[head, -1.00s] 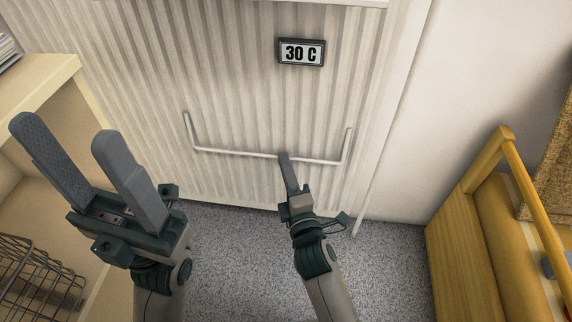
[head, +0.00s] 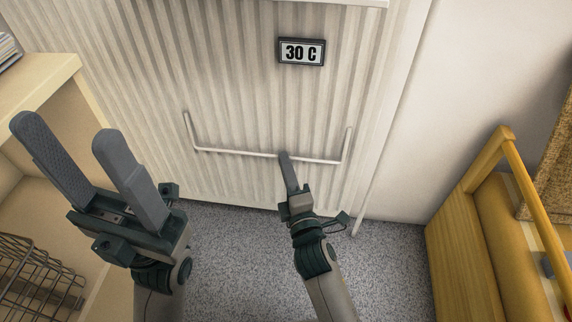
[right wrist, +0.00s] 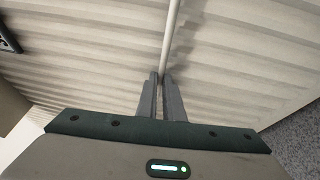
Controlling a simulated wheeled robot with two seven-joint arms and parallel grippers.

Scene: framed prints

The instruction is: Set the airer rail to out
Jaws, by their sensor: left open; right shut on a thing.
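The airer rail (head: 235,152) is a thin white U-shaped bar on the front of a ribbed white radiator (head: 230,90). Its two side arms run up to the radiator at left and right. My right gripper (head: 285,156) is shut on the rail's crossbar, right of its middle. In the right wrist view the rail (right wrist: 171,40) runs down between the fingertips (right wrist: 161,78) of that gripper. The fingers hide the gripped part. My left gripper (head: 75,145) is open and empty at the left, apart from the rail and nearer to me.
A pale wooden shelf unit (head: 45,85) with a wire basket (head: 35,280) stands at left. A yellow wooden piece (head: 470,240) stands at right. The grey carpet (head: 240,255) between is clear.

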